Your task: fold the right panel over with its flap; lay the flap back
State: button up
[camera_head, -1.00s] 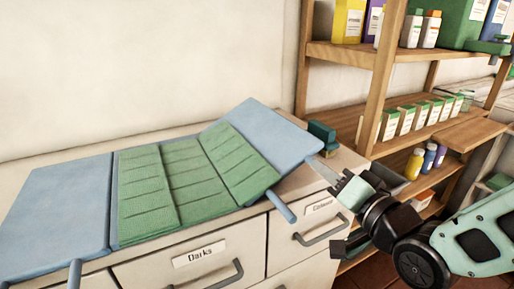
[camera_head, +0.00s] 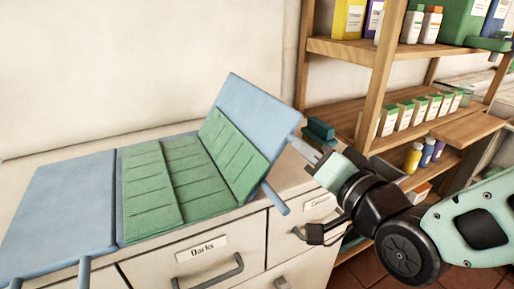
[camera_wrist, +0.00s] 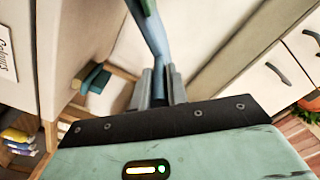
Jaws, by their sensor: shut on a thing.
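The blue folding board has a flat left flap (camera_head: 62,205) and a right flap (camera_head: 262,112), which is tilted up steeply at the back right. The green cloth lies on the board, and its left panel (camera_head: 150,190) and middle (camera_head: 190,165) lie low. Its right panel (camera_head: 235,155) leans up against the raised right flap. My gripper (camera_head: 297,145) is shut on the outer edge of the right flap. The wrist view shows the flap edge-on (camera_wrist: 150,30) between my fingers (camera_wrist: 158,88).
The board rests on a cabinet with a drawer labelled Darks (camera_head: 201,249) and several handles. A wooden shelf (camera_head: 345,55) with bottles and boxes stands at the right. The wall is close behind.

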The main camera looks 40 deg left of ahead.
jog(key=s+a+r+b, duration=0.2)
jog(key=s+a, duration=0.3)
jog(key=s, duration=0.8)
jog(key=shift+a+r+b, duration=0.2)
jog(key=shift+b, duration=0.55)
dwell(1.0)
